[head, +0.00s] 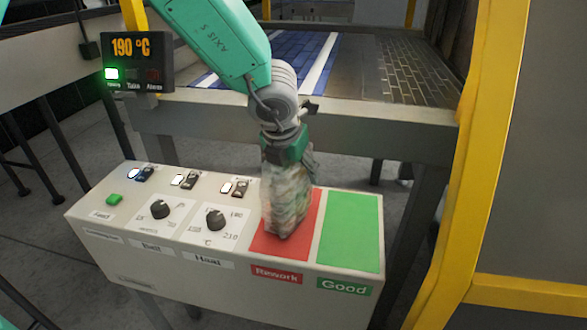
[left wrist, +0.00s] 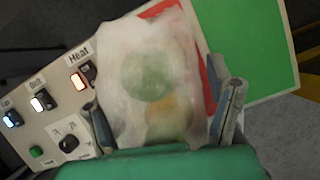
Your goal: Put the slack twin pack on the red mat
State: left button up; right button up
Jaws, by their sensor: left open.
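The slack twin pack (head: 287,200) is a clear, wrinkled bag with greenish and orange contents. In the head view it stands roughly upright, its lower end over the red mat (head: 308,236) marked Rework. My left gripper (head: 290,160) is above it, pointing down at its upper end. In the left wrist view the pack (left wrist: 150,75) lies between the two fingers of my left gripper (left wrist: 168,120), which are open, one on each side. The pack covers much of the red mat (left wrist: 207,75) there. Whether a finger touches the pack is hard to tell. My right gripper is not in view.
The green mat (head: 350,232) marked Good lies right of the red one and is empty. Knobs (head: 215,219) and switches (head: 188,182) are on the panel to the left. A yellow post (head: 480,170) stands at right; a conveyor (head: 330,65) lies behind.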

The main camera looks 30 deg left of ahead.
pick_arm(q)
jog(key=v, duration=1)
jog(key=shift+s+r, duration=0.1)
jog(key=shift+r, duration=0.2)
jog(key=shift+s+r, duration=0.2)
jog(key=shift+r, duration=0.2)
jog(key=shift+p+v, duration=0.7)
jog(key=shift+v, duration=0.15)
jog(key=p+v, duration=0.5)
jog(key=v, duration=0.1)
jog(key=shift+r, duration=0.15)
jog(key=shift+r, duration=0.1)
